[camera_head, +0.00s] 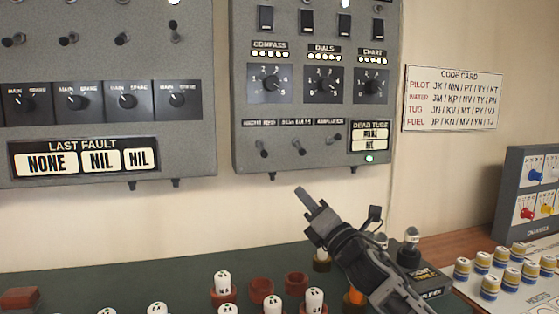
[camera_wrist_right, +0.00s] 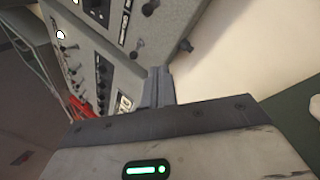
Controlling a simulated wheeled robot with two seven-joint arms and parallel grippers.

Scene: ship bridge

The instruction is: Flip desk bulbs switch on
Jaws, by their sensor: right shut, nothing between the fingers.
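A row of small toggle switches sits low on the grey right-hand wall panel (camera_head: 245,110) in the head view. The middle toggle (camera_head: 298,147) is under a small label that seems to read desk bulbs, though the print is blurred. Its lever seems to tip downward. My right gripper (camera_head: 305,196) is shut and empty, below the panel and under that toggle, apart from it. In the right wrist view its closed fingers (camera_wrist_right: 159,86) point toward the panel (camera_wrist_right: 190,12), where a toggle (camera_wrist_right: 137,49) shows near the edge. My left gripper is not in view.
Other toggles (camera_head: 262,148) flank the middle one, with a lit dead tube display (camera_head: 370,136) to the right. Rotary dials (camera_head: 323,84) sit above. The desk below holds several white-capped pieces (camera_head: 222,283). A code card (camera_head: 453,98) hangs on the right.

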